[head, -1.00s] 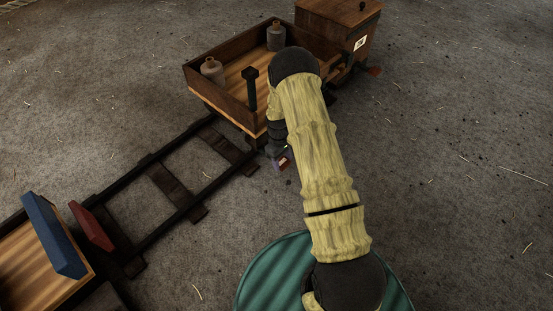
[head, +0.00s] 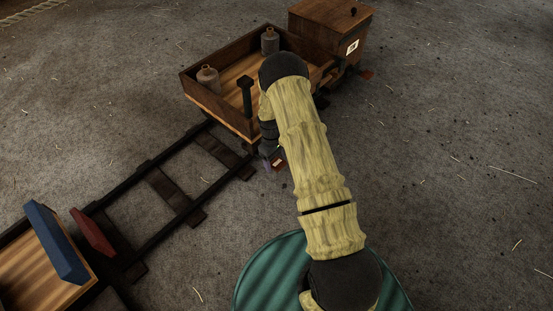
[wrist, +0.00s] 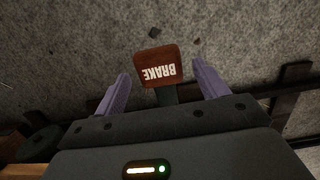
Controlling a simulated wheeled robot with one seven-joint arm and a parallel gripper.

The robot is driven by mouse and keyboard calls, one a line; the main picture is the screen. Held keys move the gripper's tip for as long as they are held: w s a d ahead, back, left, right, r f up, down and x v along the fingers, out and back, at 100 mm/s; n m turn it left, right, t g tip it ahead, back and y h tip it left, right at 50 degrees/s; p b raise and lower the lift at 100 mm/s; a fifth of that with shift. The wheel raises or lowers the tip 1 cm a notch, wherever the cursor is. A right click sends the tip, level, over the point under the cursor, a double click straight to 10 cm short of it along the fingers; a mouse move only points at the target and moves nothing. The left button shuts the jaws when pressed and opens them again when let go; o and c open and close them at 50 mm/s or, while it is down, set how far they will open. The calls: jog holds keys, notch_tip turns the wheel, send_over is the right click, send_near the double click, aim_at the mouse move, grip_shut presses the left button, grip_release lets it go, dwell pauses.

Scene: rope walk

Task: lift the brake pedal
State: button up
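The brake pedal (wrist: 158,68) is a red-brown plate with white "BRAKE" lettering on a dark stem. In the wrist view it sits between the two purple fingers of my gripper (wrist: 161,85), which are apart, with a gap on each side of it. In the head view the pedal (head: 277,163) shows low at the near corner of the wooden cart (head: 218,108), partly hidden by my arm. My gripper (head: 270,160) is mostly hidden there too.
The cart stands on dark rails (head: 165,220) and carries two grey-brown jugs (head: 208,79) and a dark upright lever (head: 246,95). A lidded wooden box (head: 330,35) is at its far end. A red buffer plate (head: 91,232) and a blue board (head: 56,243) are at lower left. Open floor lies right.

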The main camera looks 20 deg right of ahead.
notch_tip(320, 180, up, 17)
jog(key=w+a+p, duration=0.1)
jog(key=w+p, duration=0.1)
jog(key=p, duration=0.7)
jog(key=shift+a+r, duration=0.1)
dwell(0.4)
notch_tip(320, 180, up, 20)
jog(key=m+t+p, duration=0.2)
jog(key=m+p, duration=0.1)
jog(key=p, duration=0.2)
send_over(272, 160)
jog(key=s+a, duration=0.2)
jog(key=s, duration=0.6)
jog(key=s+r+m+t+p, duration=0.25)
jog(key=s+r+p, duration=0.25)
jog(key=s+r, duration=0.95)
notch_tip(272, 160, up, 37)
jog(key=p, duration=3.8)
jog(key=shift+s+a+m+y, duration=0.3)
jog(key=shift+a+m+y, duration=0.05)
jog(key=shift+y, duration=0.05)
